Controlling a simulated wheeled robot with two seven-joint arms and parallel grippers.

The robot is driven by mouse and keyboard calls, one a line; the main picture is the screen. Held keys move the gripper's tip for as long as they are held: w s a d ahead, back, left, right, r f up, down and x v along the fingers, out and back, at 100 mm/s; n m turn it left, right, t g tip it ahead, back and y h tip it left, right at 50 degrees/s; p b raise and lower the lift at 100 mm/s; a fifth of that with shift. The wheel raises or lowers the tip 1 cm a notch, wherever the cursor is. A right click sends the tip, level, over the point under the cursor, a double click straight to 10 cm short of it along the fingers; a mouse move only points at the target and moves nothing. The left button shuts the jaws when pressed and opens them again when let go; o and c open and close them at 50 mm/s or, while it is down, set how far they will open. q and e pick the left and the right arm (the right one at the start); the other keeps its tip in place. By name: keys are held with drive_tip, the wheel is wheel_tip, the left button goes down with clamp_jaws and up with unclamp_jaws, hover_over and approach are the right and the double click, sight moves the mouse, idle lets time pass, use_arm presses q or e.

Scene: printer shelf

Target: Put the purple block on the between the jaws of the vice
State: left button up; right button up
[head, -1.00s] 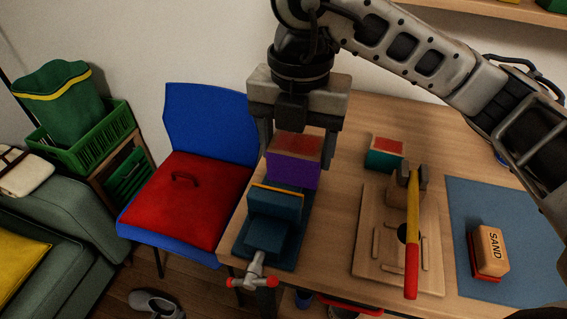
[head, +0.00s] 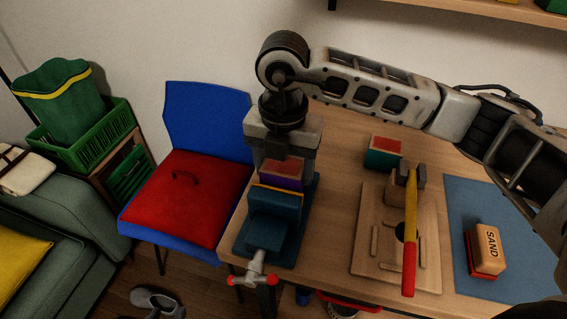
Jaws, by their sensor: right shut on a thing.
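The purple block (head: 281,183), with a red and wooden top, is at the blue vice (head: 263,240) near the table's left edge. The vice has an orange-yellow strip on its front jaw and a handle with red ends. My right gripper (head: 284,170) reaches down from above and is shut on the block, a finger on each side. The block sits low, directly behind the front jaw, which hides its lower part. The rear jaw is hidden behind the block and gripper, so I cannot tell whether the block touches the vice's bottom. My left gripper is not in view.
A red-and-green block (head: 384,152) stands behind a wooden board (head: 398,262) carrying a yellow-and-red-handled tool (head: 410,235). A sanding block (head: 486,248) lies on a blue mat (head: 463,200). A blue chair (head: 207,125) with a red cushion stands left of the table.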

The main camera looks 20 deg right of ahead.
sight(284, 165)
drive_tip(key=shift+f, duration=0.15)
drive_tip(key=o, duration=1.1)
drive_tip(key=shift+c, duration=0.2)
wheel_tip(284, 165, up, 12)
drive_tip(key=shift+r, duration=0.2)
